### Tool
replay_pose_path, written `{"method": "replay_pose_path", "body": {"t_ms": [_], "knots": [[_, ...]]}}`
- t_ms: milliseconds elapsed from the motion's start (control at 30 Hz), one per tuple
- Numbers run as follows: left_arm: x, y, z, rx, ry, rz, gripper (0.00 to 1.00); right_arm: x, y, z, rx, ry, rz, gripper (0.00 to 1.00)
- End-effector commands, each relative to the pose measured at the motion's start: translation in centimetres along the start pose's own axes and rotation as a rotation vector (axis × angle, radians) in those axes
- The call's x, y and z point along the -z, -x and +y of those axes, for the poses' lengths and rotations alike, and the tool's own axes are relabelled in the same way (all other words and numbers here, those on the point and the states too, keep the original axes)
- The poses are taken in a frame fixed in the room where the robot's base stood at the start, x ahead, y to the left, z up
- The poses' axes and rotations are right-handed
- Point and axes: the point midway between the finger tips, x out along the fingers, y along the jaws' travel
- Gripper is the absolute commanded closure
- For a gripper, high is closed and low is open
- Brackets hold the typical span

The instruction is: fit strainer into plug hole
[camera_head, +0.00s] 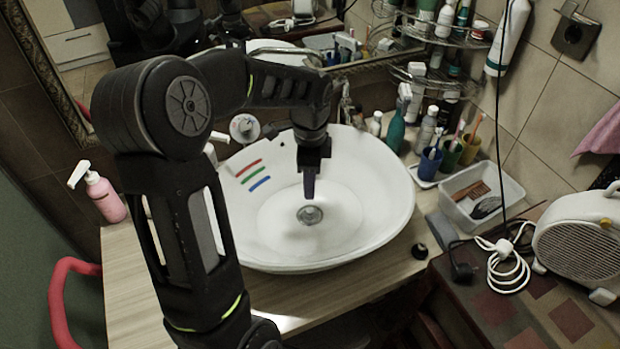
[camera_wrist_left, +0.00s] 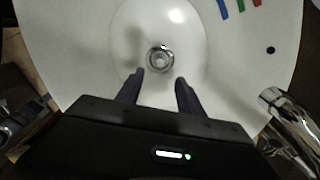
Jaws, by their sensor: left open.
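A round metal strainer (camera_head: 309,214) shows at the plug hole in the bottom of the white basin (camera_head: 375,190). In the left wrist view the strainer (camera_wrist_left: 160,58) is a shiny ring with a small centre. I cannot tell whether it sits fully in the hole, and the hole's edge is hard to make out. My left gripper (camera_head: 309,194) points down into the basin, above the strainer. In the left wrist view its two fingers (camera_wrist_left: 160,82) are apart with nothing between their tips, and the strainer appears just beyond them. My right gripper is not in view.
Red, green and blue strips (camera_head: 252,176) lie on the basin's inner wall. A tap (camera_wrist_left: 290,120) stands at the basin's edge. Bottles, cups and a white tray (camera_head: 505,195) crowd the right side. A pink soap bottle (camera_head: 106,197) stands left. A mirror is behind.

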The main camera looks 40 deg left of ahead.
Motion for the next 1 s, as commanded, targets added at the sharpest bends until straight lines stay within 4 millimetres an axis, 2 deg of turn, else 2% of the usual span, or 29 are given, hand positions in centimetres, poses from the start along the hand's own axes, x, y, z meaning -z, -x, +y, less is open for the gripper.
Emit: {"method": "replay_pose_path", "body": {"t_ms": [167,533,667,1000], "knots": [[0.0,1.1,-0.1,0.003,0.0,0.001,0.56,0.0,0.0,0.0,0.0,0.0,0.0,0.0],[0.0,6.4,-0.1,0.002,0.0,0.001,0.56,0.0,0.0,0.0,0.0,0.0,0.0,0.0],[0.0,7.0,0.0,0.0,0.0,0.0,0.56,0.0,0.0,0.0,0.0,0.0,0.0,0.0],[0.0,7.0,0.0,0.0,0.0,0.0,0.56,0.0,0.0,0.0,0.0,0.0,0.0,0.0]]}}
